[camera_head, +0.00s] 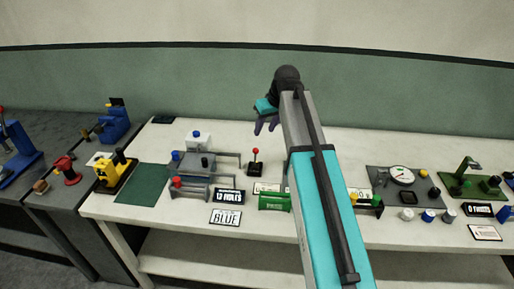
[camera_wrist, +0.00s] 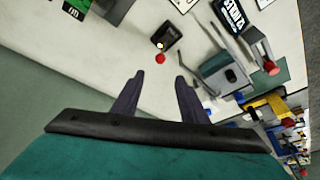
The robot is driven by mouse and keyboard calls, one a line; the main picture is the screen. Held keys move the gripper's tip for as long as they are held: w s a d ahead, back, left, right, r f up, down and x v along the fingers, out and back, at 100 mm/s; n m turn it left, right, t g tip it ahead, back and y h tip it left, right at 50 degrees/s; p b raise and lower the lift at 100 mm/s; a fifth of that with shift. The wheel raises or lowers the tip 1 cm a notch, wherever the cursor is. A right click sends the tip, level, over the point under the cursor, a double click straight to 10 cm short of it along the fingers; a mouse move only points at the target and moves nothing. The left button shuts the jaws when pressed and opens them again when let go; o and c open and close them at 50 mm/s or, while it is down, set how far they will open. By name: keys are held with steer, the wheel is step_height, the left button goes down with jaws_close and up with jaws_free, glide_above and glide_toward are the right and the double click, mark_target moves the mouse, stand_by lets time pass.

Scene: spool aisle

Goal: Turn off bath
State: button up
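No thing in view is clearly labelled as the bath. A small black box with a red-knobbed lever (camera_head: 254,156) stands on the white bench; in the wrist view its box (camera_wrist: 169,36) bears a small pale light, with the red knob (camera_wrist: 160,59) beside it. Left of it is a grey device (camera_head: 195,163) with rods and red and blue knobs; it also shows in the wrist view (camera_wrist: 222,74). My gripper (camera_head: 264,127) is above the bench near the lever. In the wrist view, its two dark fingers (camera_wrist: 156,84) are apart with nothing between them.
A dark green mat (camera_head: 144,184) and a yellow machine (camera_head: 114,171) are at left. A gauge panel (camera_head: 402,177) stands right. My arm hides the bench's middle.

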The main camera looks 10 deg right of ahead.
mark_target(256, 149)
steer(key=shift+f, duration=0.15)
steer(key=shift+p+x, duration=1.8)
steer(key=shift+x, duration=4.9)
jaws_close()
